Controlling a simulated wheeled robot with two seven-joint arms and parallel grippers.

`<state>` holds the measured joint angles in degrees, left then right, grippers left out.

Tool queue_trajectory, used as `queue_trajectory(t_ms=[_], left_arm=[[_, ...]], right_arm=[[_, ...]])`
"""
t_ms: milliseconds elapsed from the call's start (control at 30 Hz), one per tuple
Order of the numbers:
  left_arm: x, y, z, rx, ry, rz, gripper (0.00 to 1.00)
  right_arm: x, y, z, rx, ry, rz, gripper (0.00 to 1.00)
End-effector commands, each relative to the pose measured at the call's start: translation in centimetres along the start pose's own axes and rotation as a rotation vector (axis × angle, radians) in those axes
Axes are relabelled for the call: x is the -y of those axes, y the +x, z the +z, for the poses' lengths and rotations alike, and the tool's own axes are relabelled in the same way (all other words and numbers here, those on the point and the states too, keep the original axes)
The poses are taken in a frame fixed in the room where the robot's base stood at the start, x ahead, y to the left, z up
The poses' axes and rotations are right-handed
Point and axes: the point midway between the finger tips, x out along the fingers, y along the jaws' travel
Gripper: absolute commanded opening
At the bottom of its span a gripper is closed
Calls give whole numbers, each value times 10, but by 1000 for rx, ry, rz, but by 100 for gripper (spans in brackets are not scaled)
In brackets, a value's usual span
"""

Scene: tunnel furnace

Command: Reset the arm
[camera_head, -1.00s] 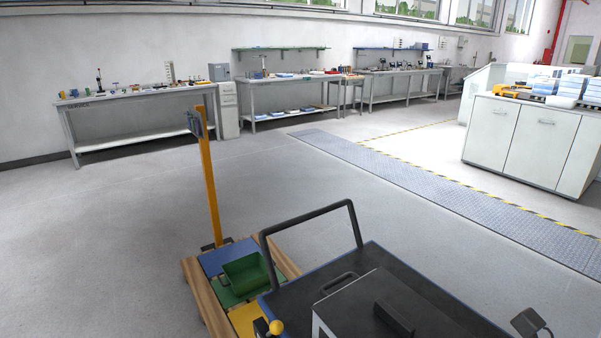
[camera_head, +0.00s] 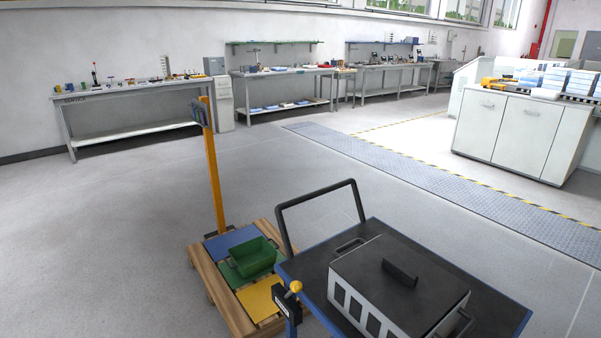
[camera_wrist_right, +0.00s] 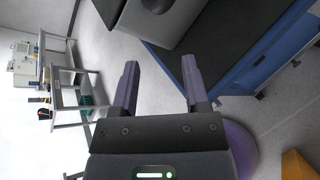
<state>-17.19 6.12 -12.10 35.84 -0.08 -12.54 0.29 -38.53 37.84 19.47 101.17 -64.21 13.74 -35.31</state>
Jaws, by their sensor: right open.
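My right gripper (camera_wrist_right: 160,85) shows in the right wrist view with its two fingers apart and nothing between them. Beyond the fingers are the grey floor and the dark top of a blue-edged cart (camera_wrist_right: 218,48). My right gripper does not show in the head view. My left gripper is in neither view.
The blue cart (camera_head: 310,275) carries a lidded grey box (camera_head: 400,285) at the lower right. Beside it a wooden pallet (camera_head: 207,285) holds a green bin (camera_head: 252,258) and an orange post (camera_head: 213,170). Workbenches (camera_head: 140,90) line the wall. The middle floor is clear.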

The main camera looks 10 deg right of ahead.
Motion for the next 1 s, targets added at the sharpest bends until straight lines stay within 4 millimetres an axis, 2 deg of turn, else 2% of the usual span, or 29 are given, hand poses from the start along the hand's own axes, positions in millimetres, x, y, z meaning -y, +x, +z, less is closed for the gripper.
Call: queue_trajectory(t_ms=[33, 167, 267, 367, 400, 500, 600, 667, 733, 1000], left_arm=[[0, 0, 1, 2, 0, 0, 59], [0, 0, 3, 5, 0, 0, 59], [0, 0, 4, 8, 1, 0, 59], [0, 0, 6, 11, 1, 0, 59], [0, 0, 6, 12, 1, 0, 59], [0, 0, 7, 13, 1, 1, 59], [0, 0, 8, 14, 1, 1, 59], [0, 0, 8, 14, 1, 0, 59], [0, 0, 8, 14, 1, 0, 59], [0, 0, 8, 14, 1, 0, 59]], right_arm=[[17, 1, -12, 12, 125, -46, 58], [65, -1, -56, 56, 506, -192, 58], [100, -6, -110, 99, 838, -339, 58], [128, -20, -188, 158, 1222, -548, 58], [134, -29, -226, 188, 1379, -652, 58], [133, -57, -314, 271, 1697, -921, 58], [121, -83, -372, 348, 1879, -1137, 58], [115, -94, -393, 386, 1938, -1226, 58], [110, -102, -406, 413, 1973, -1284, 58], [109, -105, -410, 425, 1984, -1304, 58]])
